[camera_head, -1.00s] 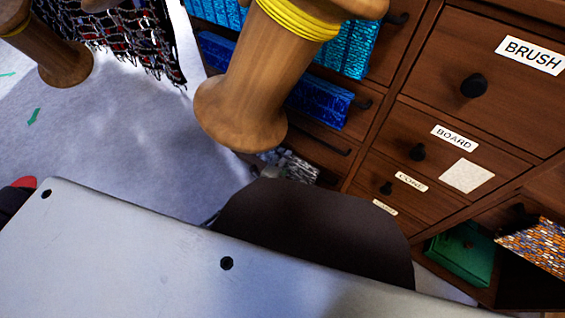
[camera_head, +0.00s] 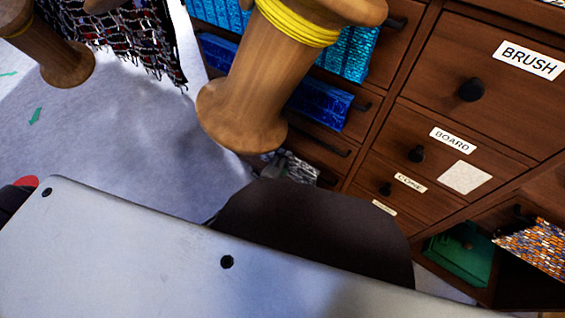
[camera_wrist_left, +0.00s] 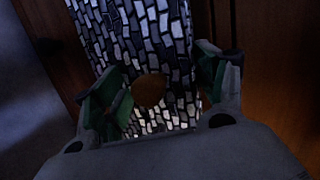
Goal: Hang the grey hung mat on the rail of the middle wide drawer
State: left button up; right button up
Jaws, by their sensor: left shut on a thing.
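The grey mat (camera_head: 301,170), patched in grey, white and black, shows in the head view only as a small piece low in front of the wide-drawer column. In the left wrist view the mat (camera_wrist_left: 150,30) runs up between the fingers of my left gripper (camera_wrist_left: 160,85), which is shut on it. A round orange-brown thing (camera_wrist_left: 149,90) sits in front of the mat between the fingers. A wide drawer's dark rail (camera_head: 325,143) is just above the mat in the head view. Whether the mat touches a rail is hidden. My right gripper is not in view.
Blue mats (camera_head: 318,103) hang on wide drawers higher up. A large wooden spool (camera_head: 245,95) with yellow yarn blocks part of the view. Pale floor (camera_head: 120,140) is clear at left.

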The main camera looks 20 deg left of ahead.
pick_arm(q)
jog(key=shift+w+d+r, duration=0.1)
jog(key=shift+w+r, duration=0.3)
jog(key=shift+r, duration=0.45)
jog(key=shift+c, duration=0.3)
jog(key=o, duration=2)
jog(key=shift+f, duration=0.1)
jog(key=shift+c, duration=0.2)
jog(key=shift+s+f, duration=0.1)
jog(key=shift+f, duration=0.05)
jog(key=shift+s+f, duration=0.1)
jog(key=shift+s, duration=0.4)
jog(key=v, duration=1.1)
